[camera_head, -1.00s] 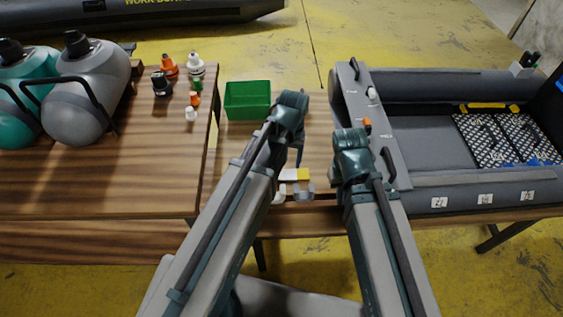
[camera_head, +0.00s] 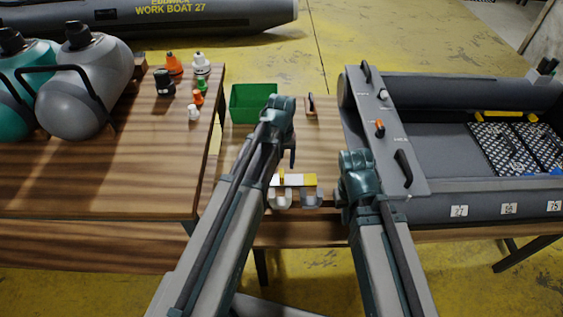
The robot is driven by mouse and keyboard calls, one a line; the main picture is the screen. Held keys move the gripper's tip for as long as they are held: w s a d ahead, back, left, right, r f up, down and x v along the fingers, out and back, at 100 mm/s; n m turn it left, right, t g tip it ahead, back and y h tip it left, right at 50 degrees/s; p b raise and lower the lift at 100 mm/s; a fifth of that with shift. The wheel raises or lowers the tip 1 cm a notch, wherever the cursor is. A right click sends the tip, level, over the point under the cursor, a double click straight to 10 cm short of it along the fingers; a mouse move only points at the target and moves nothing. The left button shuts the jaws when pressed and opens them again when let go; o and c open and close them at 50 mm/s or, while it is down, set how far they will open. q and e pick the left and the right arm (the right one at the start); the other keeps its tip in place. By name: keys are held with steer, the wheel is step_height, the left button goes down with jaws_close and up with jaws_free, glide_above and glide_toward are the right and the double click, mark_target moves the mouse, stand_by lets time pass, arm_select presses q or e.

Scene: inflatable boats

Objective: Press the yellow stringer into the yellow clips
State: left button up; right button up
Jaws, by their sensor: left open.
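A yellow bar (camera_head: 505,114), perhaps the stringer, lies inside the grey boat section at the right. I cannot tell whether these are the clips. My left gripper (camera_head: 292,158) hangs beyond the end of its arm, just above the block in the picture, open; most of it is hidden.
A green bin (camera_head: 254,104) stands at the back of the middle table. Grey (camera_head: 92,80) and teal tanks and several small caps (camera_head: 165,82) stand on the left table. The boat section (camera_head: 440,150) with its switch panel (camera_head: 384,130) fills the right. Bare wood lies around the bin.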

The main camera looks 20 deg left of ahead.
mark_target(281, 172)
arm_select(q)
step_height(281, 172, down, 6)
steer(key=b, duration=0.5)
steer(key=shift+f, duration=0.15)
arm_select(e)
step_height(281, 172, down, 6)
steer(key=shift+f, duration=0.15)
arm_select(q)
jaws_close()
stand_by(0.6)
